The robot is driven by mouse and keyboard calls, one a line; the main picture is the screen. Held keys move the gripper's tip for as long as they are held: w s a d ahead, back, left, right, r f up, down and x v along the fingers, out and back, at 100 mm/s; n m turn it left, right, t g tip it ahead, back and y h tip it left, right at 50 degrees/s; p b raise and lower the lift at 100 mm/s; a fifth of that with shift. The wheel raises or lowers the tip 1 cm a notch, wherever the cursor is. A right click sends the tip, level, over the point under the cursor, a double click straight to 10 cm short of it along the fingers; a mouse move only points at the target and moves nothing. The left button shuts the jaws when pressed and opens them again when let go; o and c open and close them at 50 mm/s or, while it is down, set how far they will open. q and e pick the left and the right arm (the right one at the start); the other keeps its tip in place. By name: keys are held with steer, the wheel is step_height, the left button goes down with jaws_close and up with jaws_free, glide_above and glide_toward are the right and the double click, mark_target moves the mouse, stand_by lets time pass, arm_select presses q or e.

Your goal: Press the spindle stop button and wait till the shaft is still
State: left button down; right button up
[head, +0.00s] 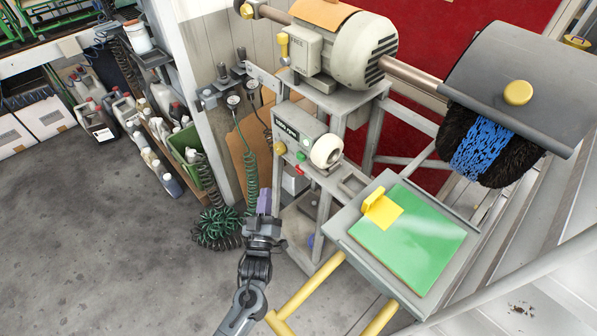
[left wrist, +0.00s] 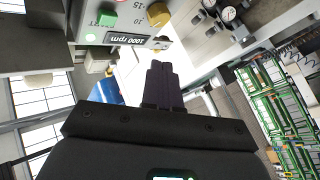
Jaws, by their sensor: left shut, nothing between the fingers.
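The grey control box (head: 300,128) is mounted on the machine stand. Its front has a green button (head: 301,156), a red button (head: 299,169) below it and a yellow knob (head: 280,147). In the left wrist view its panel appears inverted, with a green button (left wrist: 90,37) and a display (left wrist: 138,40) reading 1000 rpm. My left gripper (head: 264,202) is shut and empty, below and left of the box, apart from the buttons. Its closed fingers also show in the left wrist view (left wrist: 162,82). The shaft (head: 412,75) runs from the motor to the brush (head: 485,145); whether it turns cannot be told.
A tray table (head: 345,240) with a green sheet (head: 410,240) and a yellow block (head: 381,208) stands right of my left gripper. Yellow rails (head: 305,293) lie below it. A cream cylinder (head: 326,151) sticks out of the box.

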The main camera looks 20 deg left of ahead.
arm_select(q)
steer(key=w+d+b, duration=0.4)
steer(key=w+b, duration=0.1)
steer(key=w, duration=0.2)
steer(key=shift+w+d, duration=0.25)
steer(key=shift+d, duration=0.15)
steer(key=shift+w+d+b, duration=0.1)
steer(key=shift+w+b, duration=0.05)
steer(key=shift+b, duration=0.2)
stand_by(2.0)
steer(key=shift+w+d, duration=0.15)
steer(key=shift+w, duration=0.05)
